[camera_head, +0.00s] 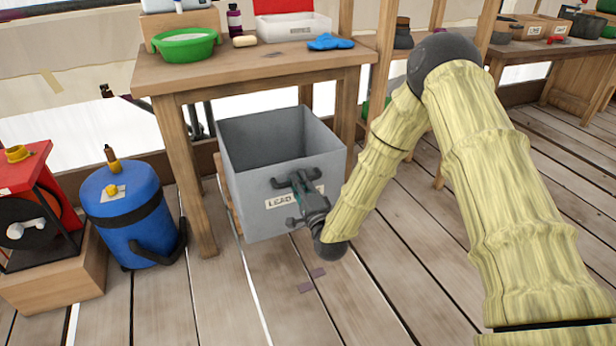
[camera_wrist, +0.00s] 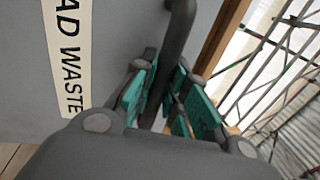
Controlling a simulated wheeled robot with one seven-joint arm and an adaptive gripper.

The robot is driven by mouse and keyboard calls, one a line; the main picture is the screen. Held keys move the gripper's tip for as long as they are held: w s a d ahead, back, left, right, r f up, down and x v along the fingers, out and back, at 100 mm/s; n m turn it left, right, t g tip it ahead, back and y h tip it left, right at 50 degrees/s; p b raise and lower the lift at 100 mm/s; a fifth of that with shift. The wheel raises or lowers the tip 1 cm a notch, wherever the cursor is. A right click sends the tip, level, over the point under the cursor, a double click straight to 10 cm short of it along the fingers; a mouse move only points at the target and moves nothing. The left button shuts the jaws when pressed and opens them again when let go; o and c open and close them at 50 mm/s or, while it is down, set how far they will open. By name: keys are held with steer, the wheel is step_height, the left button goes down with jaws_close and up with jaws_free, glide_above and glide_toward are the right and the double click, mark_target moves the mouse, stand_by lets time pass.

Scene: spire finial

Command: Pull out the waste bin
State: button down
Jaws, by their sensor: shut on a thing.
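The waste bin (camera_head: 247,203) is a grey open-topped box under the wooden table, its front standing out past the table's front edge. Its label (camera_head: 279,201) starts with "LEAD"; in the wrist view the label (camera_wrist: 70,50) reads "AD WASTE". A dark bar handle (camera_wrist: 178,40) runs across the bin's front. My gripper (camera_head: 298,180) is at the front of the bin, with its teal finger pads (camera_wrist: 170,100) closed around the handle. The gripper covers part of the handle and label in the head view.
The wooden table (camera_head: 240,69) holds a green basin (camera_head: 186,46), a white tray (camera_head: 291,27) and blue gloves (camera_head: 330,42). A blue canister (camera_head: 125,215) and a red machine (camera_head: 27,200) stand to the left. The plank floor in front of the bin is mostly clear.

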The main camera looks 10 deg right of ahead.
steer(key=c, duration=1.4)
jaws_free()
steer(key=v, duration=1.2)
